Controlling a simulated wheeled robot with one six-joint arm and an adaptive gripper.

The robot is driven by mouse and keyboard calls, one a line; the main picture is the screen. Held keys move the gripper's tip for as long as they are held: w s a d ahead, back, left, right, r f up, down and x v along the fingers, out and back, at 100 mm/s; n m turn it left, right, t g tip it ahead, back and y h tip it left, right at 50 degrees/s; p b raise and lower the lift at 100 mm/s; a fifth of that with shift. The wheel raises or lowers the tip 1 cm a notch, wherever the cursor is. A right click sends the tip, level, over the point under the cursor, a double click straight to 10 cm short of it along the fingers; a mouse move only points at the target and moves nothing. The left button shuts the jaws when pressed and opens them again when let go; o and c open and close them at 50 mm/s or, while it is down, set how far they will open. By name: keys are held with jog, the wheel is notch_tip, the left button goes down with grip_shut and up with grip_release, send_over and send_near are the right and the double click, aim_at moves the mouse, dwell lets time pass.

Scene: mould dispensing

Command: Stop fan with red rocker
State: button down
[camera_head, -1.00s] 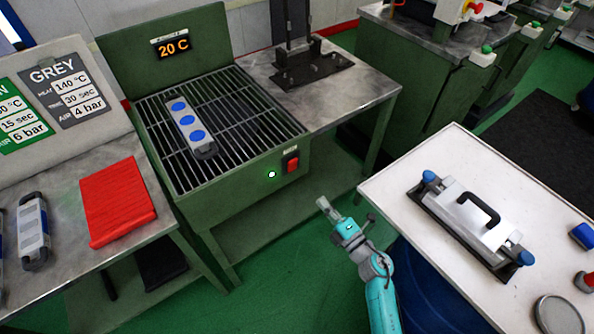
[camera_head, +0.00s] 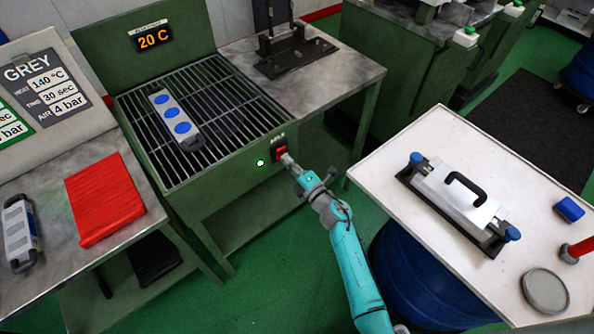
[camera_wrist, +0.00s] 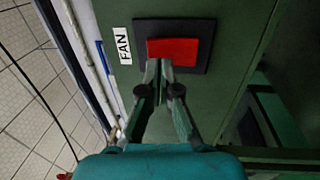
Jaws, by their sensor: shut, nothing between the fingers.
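The red rocker (camera_head: 281,151) sits in a dark frame on the front of the green fan box (camera_head: 228,178). In the wrist view the red rocker (camera_wrist: 173,50) is large, beside a white label reading FAN (camera_wrist: 124,46). My gripper (camera_head: 287,158) is shut and empty, with its tips at the rocker's lower edge in the head view. In the wrist view the fingertips (camera_wrist: 159,68) overlap the rocker's near edge; whether they touch it I cannot tell. A small light (camera_head: 260,163) glows on the box front, left of the rocker.
A grey mould with blue discs (camera_head: 175,119) lies on the grille (camera_head: 228,97) under a 20 C display (camera_head: 152,36). A white table (camera_head: 395,149) with a metal mould (camera_head: 459,194) stands right of my arm. Green floor lies between.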

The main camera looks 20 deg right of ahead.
jog(key=shift+w+a, duration=0.25)
jog(key=shift+w, duration=0.35)
jog(key=shift+w+r, duration=0.2)
jog(key=shift+w, duration=0.1)
jog(key=shift+s, duration=0.1)
jog(key=v, duration=1.2)
jog(key=shift+s+a+f, duration=0.1)
jog(key=shift+f, duration=0.05)
